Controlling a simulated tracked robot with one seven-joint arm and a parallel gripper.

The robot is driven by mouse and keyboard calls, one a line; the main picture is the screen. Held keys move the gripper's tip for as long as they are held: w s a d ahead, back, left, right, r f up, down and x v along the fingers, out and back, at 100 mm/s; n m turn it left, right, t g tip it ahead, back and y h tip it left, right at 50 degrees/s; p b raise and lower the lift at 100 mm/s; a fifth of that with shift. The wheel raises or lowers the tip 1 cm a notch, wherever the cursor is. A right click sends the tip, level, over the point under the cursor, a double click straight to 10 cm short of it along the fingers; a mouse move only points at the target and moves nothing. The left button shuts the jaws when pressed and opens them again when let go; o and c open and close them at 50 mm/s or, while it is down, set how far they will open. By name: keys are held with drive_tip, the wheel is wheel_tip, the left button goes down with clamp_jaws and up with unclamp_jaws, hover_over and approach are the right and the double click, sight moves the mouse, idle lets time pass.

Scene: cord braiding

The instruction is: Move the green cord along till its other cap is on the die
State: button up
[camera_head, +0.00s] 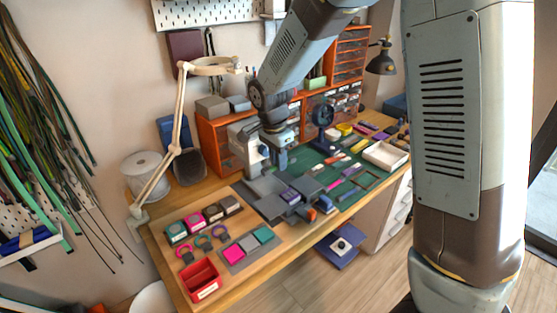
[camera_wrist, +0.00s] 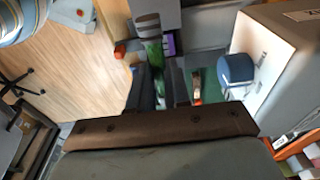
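My gripper (camera_head: 275,158) hangs beside a grey-white press-like machine (camera_head: 243,137) on the bench, and my arm partly hides it. In the wrist view two dark fingers (camera_wrist: 160,88) reach away from a brown bar. A green piece (camera_wrist: 153,52) shows near the fingertips, beside a purple part (camera_wrist: 170,43). The green piece may be part of the green cord, but I cannot tell whether the fingers hold it. The cord's caps and the die are too small or hidden to make out.
Grey plates and small blocks (camera_head: 268,187) lie in front of the machine. A red bin (camera_head: 201,283) and a sample tray (camera_head: 240,257) stand at the front left. A white tray (camera_head: 385,155) is at the right. A lamp arm (camera_head: 178,110) rises at the left.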

sight(274, 166)
drive_tip(key=o, duration=0.5)
drive_tip(key=shift+r, duration=0.1)
drive_tip(key=r, duration=0.4)
drive_tip(key=a+r, duration=0.1)
drive_tip(key=r, duration=0.4)
drive_tip(key=s+r, duration=0.1)
drive_tip(key=r, duration=0.3)
drive_tip(key=shift+a+r, duration=0.15)
drive_tip(key=shift+r, duration=0.05)
